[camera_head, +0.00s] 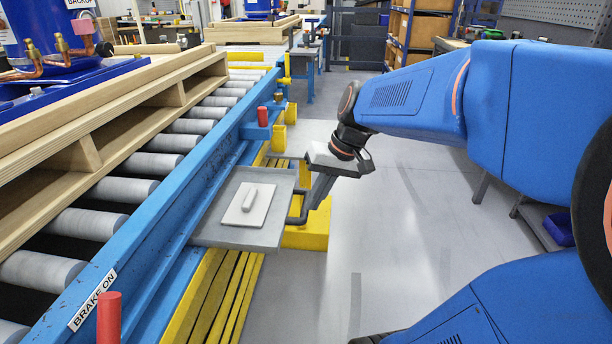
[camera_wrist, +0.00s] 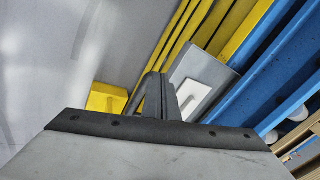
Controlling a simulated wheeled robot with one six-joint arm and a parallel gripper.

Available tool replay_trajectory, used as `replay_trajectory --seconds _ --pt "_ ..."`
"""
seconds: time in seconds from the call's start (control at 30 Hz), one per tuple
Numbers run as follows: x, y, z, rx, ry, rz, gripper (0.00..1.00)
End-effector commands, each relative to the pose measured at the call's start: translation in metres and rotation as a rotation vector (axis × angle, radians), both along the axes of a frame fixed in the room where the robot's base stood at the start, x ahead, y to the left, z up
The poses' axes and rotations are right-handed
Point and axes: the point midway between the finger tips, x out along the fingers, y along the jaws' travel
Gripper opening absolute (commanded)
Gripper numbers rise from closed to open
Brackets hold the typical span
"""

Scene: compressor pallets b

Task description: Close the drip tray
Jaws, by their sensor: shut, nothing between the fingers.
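The drip tray (camera_head: 230,236) is a flat grey tray that sticks out from under the blue side rail of the roller conveyor. A white pad with a small light bar (camera_head: 248,205) lies on it. The tray also shows in the wrist view (camera_wrist: 213,69), beyond my fingers. My gripper (camera_head: 312,203) is shut and empty at the tray's outer right edge, pointing down. A dark handle-like bar at that edge is right by the fingertips. I cannot tell whether they touch. In the wrist view the shut fingers (camera_wrist: 157,92) partly hide the tray's near edge.
The blue rail (camera_head: 165,200) carries red-topped posts (camera_head: 263,116) and a "BRAKE ON" label. A wooden pallet (camera_head: 90,150) sits on the rollers. Yellow bars (camera_head: 225,290) run below the tray, with a yellow block (camera_head: 308,238) beside it.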

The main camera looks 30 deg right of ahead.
Motion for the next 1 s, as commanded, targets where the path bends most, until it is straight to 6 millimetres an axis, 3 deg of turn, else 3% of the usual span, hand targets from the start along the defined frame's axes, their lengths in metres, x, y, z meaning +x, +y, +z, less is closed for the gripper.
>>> replay_trajectory --seconds 0.27,0.6,0.8,1.0 --pt "0.063 -0.051 -0.002 0.187 0.017 -0.108 0.0" --pt "0.129 -0.14 -0.011 0.404 -0.037 -0.236 0.0" --pt "0.147 -0.177 -0.016 0.477 -0.074 -0.282 0.0" --pt "0.153 -0.184 -0.02 0.495 -0.086 -0.293 0.0"
